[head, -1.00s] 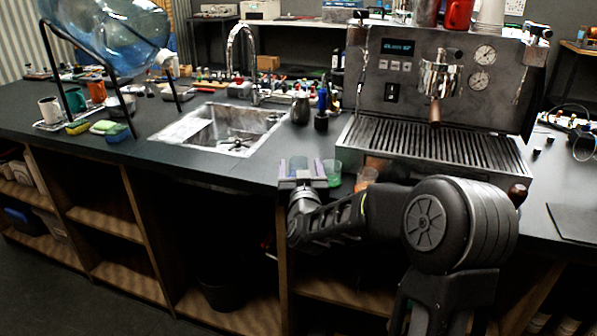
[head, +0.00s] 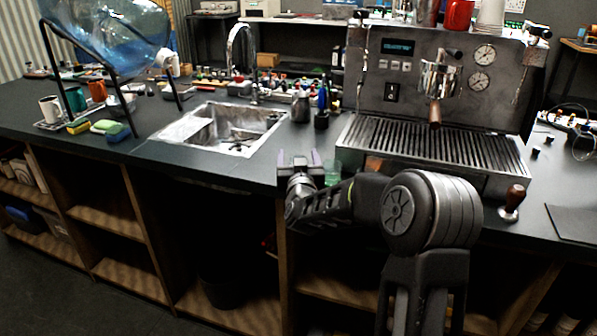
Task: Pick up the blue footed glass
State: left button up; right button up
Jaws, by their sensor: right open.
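My right gripper (head: 299,158) is open above the front edge of the dark counter, left of the coffee machine. Its two fingers stand apart and point away toward the back. I cannot clearly make out the blue footed glass; the gripper hides part of this spot. A green glass (head: 332,173) stands just right of the gripper, partly behind my arm. An orange glass (head: 373,164) shows only a little above my forearm. My left gripper is not in view.
The coffee machine (head: 395,80) with its drip tray (head: 430,147) stands right behind my arm. A sink (head: 235,130) lies to the left. A wood-handled tamper (head: 511,203) stands at right. Sponges (head: 108,128) and mugs (head: 75,99) are far left.

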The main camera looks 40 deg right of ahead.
jog(key=shift+c, duration=0.6)
jog(key=c, duration=1.4)
